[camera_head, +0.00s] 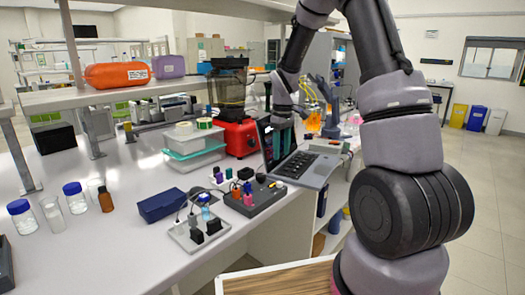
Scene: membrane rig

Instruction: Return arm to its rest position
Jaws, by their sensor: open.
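My arm (402,125) rises on the right side of the view, bends near the top edge, and comes down again near the middle. My gripper (281,138) hangs fingers down in front of the screen of an open laptop (303,168) on the bench. It is open, and I see nothing held in it. The fingers are small and dark here, and I cannot tell how far they are from the laptop.
The white bench (120,235) carries a red blender (240,138), clear boxes (195,145), a blue box (162,205), a power strip (203,228), a dark block with coloured pieces (255,195) and several bottles (75,197). Open floor (492,225) lies at the right.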

